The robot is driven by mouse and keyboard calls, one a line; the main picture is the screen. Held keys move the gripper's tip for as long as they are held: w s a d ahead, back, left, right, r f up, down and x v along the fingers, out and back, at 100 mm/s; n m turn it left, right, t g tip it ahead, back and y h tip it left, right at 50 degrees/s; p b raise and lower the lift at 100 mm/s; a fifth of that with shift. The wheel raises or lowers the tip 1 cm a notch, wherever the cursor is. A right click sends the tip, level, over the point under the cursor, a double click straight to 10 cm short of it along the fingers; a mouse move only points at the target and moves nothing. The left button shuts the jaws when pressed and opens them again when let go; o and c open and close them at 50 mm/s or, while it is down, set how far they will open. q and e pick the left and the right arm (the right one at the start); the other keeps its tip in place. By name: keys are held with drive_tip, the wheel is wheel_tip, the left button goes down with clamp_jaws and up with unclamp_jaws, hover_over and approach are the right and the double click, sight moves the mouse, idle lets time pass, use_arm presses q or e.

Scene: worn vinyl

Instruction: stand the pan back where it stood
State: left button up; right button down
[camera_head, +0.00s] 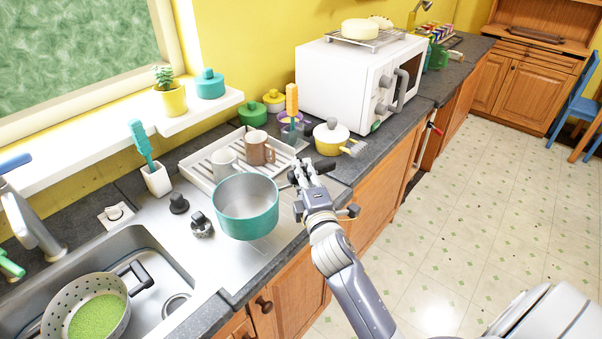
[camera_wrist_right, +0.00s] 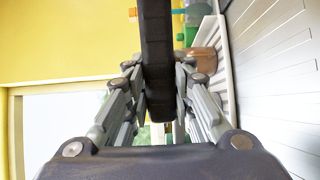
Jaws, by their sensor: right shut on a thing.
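The pan (camera_head: 246,212) is teal outside with a bare metal inside, and it is empty. It shows in the head view over the steel drainboard, near the counter's front edge, and looks held up with its opening upward. I cannot tell how far its base is above the drainboard. My right gripper (camera_head: 303,173) is to the right of the pan, shut on its dark handle. In the right wrist view the black handle (camera_wrist_right: 157,55) runs between the fingers. My left gripper is not in view.
A white dish rack (camera_head: 197,178) with two mugs stands just behind the pan. Dark knobs (camera_head: 200,222) are to its left. The sink (camera_head: 150,262) holds a colander (camera_head: 62,291). A yellow lidded pot (camera_head: 331,138) and brush are right, before the microwave (camera_head: 345,85).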

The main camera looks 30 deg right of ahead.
drive_tip(key=shift+r, duration=0.2)
wheel_tip(320, 180, down, 6)
drive_tip(key=b, duration=0.4)
drive_tip(key=shift+r, duration=0.1)
idle(0.4)
idle(0.9)
drive_tip(key=shift+f+b, duration=0.55)
drive_tip(key=shift+f, duration=0.3)
idle(1.2)
drive_tip(key=c, duration=1.3)
unclamp_jaws()
